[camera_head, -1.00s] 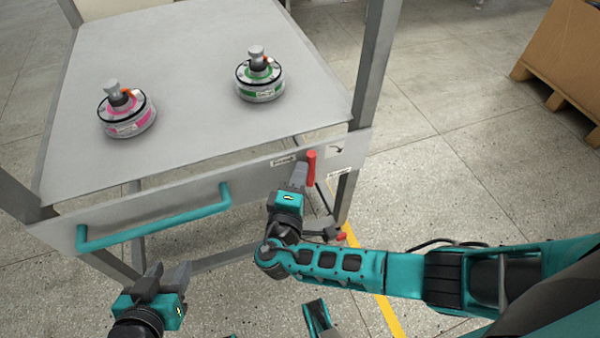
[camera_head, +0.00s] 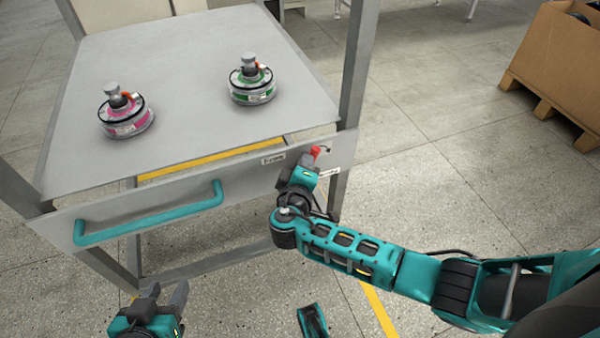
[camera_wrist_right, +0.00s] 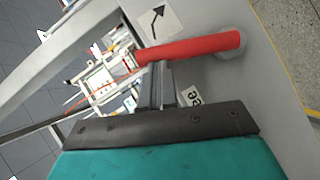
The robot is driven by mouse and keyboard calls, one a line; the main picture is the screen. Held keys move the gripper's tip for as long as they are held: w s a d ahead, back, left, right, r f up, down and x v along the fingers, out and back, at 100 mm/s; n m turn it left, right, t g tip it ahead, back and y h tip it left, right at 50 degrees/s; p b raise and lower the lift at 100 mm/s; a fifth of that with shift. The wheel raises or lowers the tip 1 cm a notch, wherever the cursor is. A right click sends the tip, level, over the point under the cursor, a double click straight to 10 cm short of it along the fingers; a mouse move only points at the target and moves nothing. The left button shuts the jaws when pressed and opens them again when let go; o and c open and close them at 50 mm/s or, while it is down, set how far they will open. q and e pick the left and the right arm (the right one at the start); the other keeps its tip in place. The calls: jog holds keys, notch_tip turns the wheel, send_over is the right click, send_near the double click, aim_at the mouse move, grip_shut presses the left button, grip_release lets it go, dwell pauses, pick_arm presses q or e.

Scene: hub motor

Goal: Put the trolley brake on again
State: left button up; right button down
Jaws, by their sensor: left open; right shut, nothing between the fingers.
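The trolley (camera_head: 190,75) has a red brake lever (camera_head: 316,151) at the right end of its grey front panel. In the head view only a short red part shows above my right gripper (camera_head: 306,168); the rest is hidden. In the right wrist view the lever (camera_wrist_right: 195,47) runs sideways from its round mount on the panel. My right gripper's fingers (camera_wrist_right: 158,85) are shut with nothing between them. Their tips are at the lever, touching or very close; I cannot tell which. My left gripper (camera_head: 167,294) is open and empty, low in front of the trolley.
A pink-marked hub motor (camera_head: 125,114) and a green-marked one (camera_head: 252,81) stand on the trolley top. A teal handle (camera_head: 150,214) crosses the front panel. An arrow label (camera_wrist_right: 158,24) is beside the lever. A cardboard box on a pallet (camera_head: 555,62) stands far right.

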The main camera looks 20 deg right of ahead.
jog(key=d+f+m+g+y+p, duration=0.2)
jog(key=d+f+m+y+p, duration=0.1)
jog(key=d+f+m+y, duration=0.3)
jog(key=d+m+y, duration=0.1)
jog(key=d, duration=0.1)
jog(key=shift+w+d+f+y+p, duration=0.15)
jog(key=shift+w+d+y+p, duration=0.15)
jog(key=shift+d+p, duration=0.1)
dwell(0.5)
